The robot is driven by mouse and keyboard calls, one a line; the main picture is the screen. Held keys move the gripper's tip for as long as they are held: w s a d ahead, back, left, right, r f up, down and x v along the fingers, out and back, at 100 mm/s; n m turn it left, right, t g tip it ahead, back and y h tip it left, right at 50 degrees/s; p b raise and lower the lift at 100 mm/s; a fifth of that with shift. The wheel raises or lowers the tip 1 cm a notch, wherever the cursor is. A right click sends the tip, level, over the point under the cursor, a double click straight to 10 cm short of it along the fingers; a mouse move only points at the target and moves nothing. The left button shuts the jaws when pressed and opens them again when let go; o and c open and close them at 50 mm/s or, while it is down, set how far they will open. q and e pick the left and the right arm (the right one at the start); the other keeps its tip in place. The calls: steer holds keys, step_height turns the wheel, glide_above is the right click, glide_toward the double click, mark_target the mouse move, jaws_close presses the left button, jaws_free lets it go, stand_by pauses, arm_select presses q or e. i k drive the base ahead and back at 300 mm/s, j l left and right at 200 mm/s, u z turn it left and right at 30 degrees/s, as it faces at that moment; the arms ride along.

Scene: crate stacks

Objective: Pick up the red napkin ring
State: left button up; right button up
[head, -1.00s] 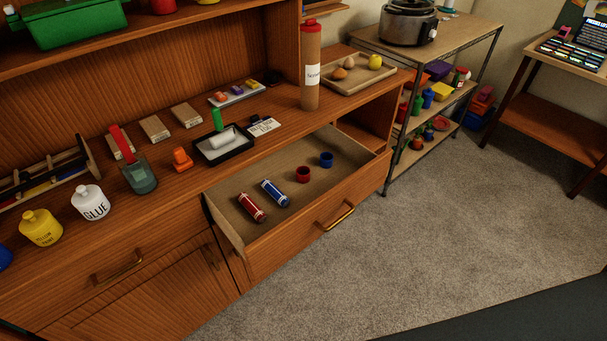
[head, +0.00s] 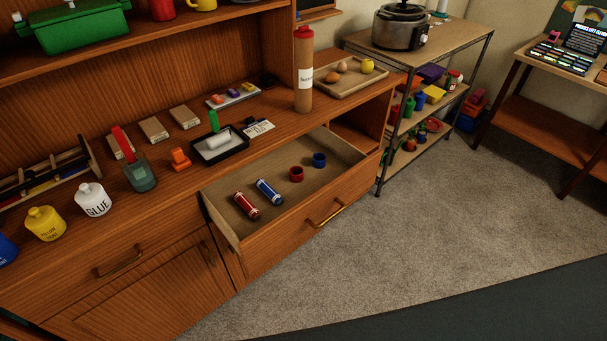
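The red napkin ring (head: 296,174) stands in the open drawer (head: 225,184) of the wooden cabinet, toward the drawer's right side. A blue ring (head: 319,160) stands just behind and to the right of it, apart from it. A red tube (head: 246,206) and a blue tube (head: 269,192) with white bands lie in the same drawer, to the left of the rings. Neither of my grippers shows in the head view.
The drawer's front has a brass handle (head: 326,214). The cabinet top holds glue (head: 94,202), a yellow paint bottle (head: 45,224), a black tray (head: 219,146) and a tall bottle (head: 304,75). A metal-framed shelf (head: 440,42) stands to the right. Carpet (head: 400,240) in front is clear.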

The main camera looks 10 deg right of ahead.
mark_target(296, 173)
steer(key=i+l+z, duration=0.1)
steer(key=l, duration=0.4)
steer(key=i+l+z, duration=0.15)
steer(key=i+l, duration=0.15)
steer(key=l, duration=0.15)
steer(key=i+l+z, duration=0.1)
steer(key=i+l, duration=0.15)
steer(key=l, duration=0.2)
steer(key=i+l+z, duration=0.15)
steer(key=l, duration=0.3)
steer(key=i+l+z, duration=0.1)
steer(key=i+l, duration=0.3)
